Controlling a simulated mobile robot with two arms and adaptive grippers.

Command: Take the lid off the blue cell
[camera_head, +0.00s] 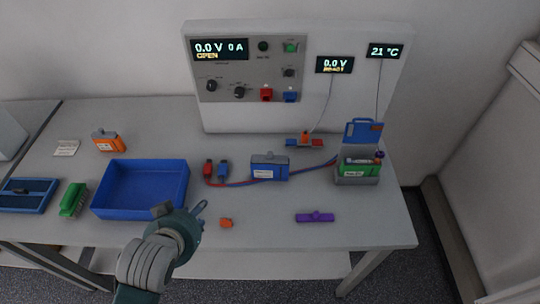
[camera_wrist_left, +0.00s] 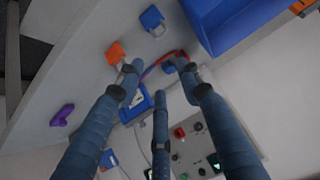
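The blue cell (camera_head: 269,168), a blue block with a pale label and a grey top piece, stands mid-table. It also shows in the left wrist view (camera_wrist_left: 134,106), partly behind my fingers. My left gripper (camera_head: 181,208) is over the table's front, right of the blue tray and short of the cell. In the left wrist view (camera_wrist_left: 156,70) its three fingers are spread, with nothing held between them. A small blue piece (camera_wrist_left: 151,19) and an orange piece (camera_wrist_left: 115,52) lie on the table. I cannot tell whether the blue piece is a lid. My right gripper is not in view.
The blue tray (camera_head: 99,203) is left of my gripper. Red and blue plugs with cables (camera_head: 208,168) lie left of the cell. A holder with a green cell (camera_head: 358,170) stands right. A purple piece (camera_head: 314,217) lies in front. The cycler panel (camera_head: 300,110) stands behind.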

